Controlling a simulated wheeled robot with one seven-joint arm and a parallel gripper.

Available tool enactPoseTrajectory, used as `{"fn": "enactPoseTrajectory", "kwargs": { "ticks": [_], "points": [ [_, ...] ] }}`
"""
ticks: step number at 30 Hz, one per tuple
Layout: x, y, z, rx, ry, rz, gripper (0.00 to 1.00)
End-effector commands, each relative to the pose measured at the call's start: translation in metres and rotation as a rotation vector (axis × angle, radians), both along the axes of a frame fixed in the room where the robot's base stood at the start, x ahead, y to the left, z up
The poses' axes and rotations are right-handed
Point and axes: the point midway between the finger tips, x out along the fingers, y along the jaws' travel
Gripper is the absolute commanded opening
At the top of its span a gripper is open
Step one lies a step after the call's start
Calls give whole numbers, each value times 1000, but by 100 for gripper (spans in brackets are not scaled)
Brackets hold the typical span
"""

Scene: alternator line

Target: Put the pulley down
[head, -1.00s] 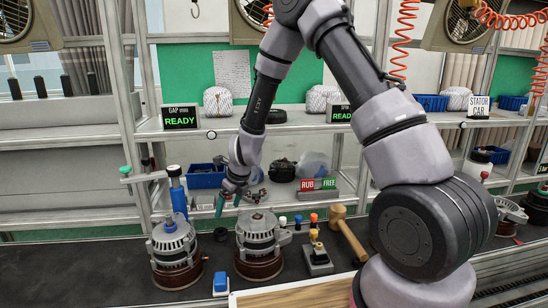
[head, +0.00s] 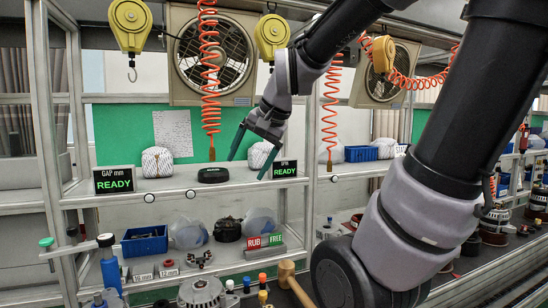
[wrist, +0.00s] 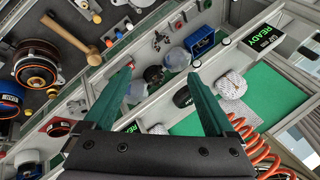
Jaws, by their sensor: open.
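My gripper (head: 246,168) is open in the head view, in front of the upper shelf, with its two green fingers spread and nothing between them. The open fingers also show in the wrist view (wrist: 161,73). A flat black round piece (head: 213,174) lies on the upper shelf, left of the fingertips; I cannot tell whether it is the pulley. In the wrist view this black piece (wrist: 183,97) is partly hidden beside the right finger. An alternator (head: 202,293) stands on the bench below, cut off by the picture's lower edge. No pulley is clearly recognisable.
White string balls (head: 157,162) and READY displays (head: 114,180) stand on the upper shelf (head: 180,190). A blue bin (head: 145,240) and the red-green RUB/FREE sign (head: 265,241) are on the lower shelf. Orange coiled hoses (head: 210,80) hang nearby. A mallet (head: 287,270) is on the bench.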

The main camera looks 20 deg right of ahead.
Motion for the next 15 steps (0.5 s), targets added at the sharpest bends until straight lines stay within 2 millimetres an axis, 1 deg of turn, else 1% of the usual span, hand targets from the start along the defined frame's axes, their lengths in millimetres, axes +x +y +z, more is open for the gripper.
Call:
{"fn": "enactPoseTrajectory", "kwargs": {
  "ticks": [1,3,6,10,15],
  "points": [
    [-17,-9,8,-47,-34,44,90],
    [-36,-20,13,-111,-65,107,90],
    [-55,-29,16,-179,-92,174,90],
    [-67,-35,17,-222,-106,214,90],
    [-68,-36,17,-229,-107,222,90]
  ]
}}
